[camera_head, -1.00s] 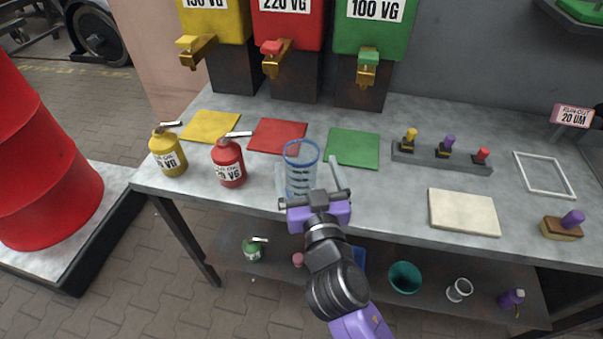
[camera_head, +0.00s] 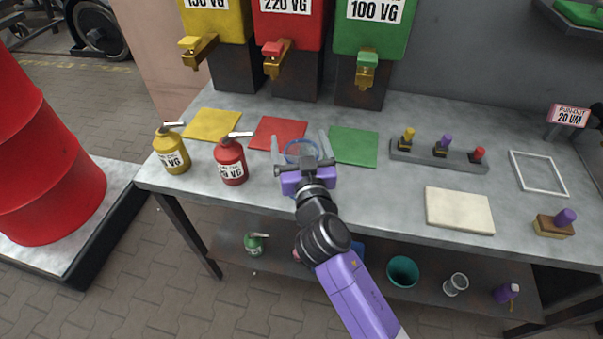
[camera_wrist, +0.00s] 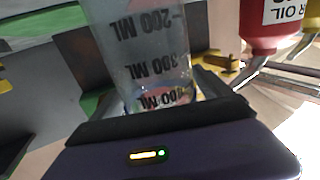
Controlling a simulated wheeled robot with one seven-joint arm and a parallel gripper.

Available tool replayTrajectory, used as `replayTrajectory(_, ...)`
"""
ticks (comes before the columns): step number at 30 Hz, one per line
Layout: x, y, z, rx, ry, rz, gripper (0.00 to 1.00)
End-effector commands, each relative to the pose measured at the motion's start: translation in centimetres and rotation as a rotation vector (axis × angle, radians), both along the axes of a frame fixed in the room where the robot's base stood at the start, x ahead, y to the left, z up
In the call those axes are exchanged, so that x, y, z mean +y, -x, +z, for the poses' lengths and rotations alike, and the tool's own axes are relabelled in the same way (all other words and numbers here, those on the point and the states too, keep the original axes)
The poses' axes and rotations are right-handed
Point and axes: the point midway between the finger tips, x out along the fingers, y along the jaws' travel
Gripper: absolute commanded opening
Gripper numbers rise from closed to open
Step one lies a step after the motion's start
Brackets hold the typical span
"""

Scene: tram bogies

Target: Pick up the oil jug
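The oil jug appears to be the clear measuring jug with a blue rim (camera_head: 301,147), standing on the bench between the red and green mats. My gripper (camera_head: 300,150) is at the jug from the front, with one finger on each side of it. The fingers look wider apart than the jug, so the gripper is open around it. My palm hides the jug's lower part in the head view. In the wrist view the jug (camera_wrist: 150,50) fills the middle, with black millilitre marks, close in front of the palm.
A red oil can (camera_head: 230,162) and a yellow oil can (camera_head: 171,152) stand left of the jug. Yellow, red and green dispensers (camera_head: 366,30) stand behind. A grey rack (camera_head: 438,156) and a cream board (camera_head: 459,210) lie to the right. A lower shelf holds a teal cup (camera_head: 402,271).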

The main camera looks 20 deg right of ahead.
Motion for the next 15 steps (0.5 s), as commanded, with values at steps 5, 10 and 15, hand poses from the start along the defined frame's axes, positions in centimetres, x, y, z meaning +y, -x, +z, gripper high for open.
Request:
replayTrajectory(5,-0.01,0.02,0.00,0.000,0.000,0.000,0.51)
replayTrajectory(10,0.00,0.03,0.00,0.000,0.000,0.000,0.18)
replayTrajectory(15,0.01,0.03,0.06,-0.001,0.000,0.000,0.00)
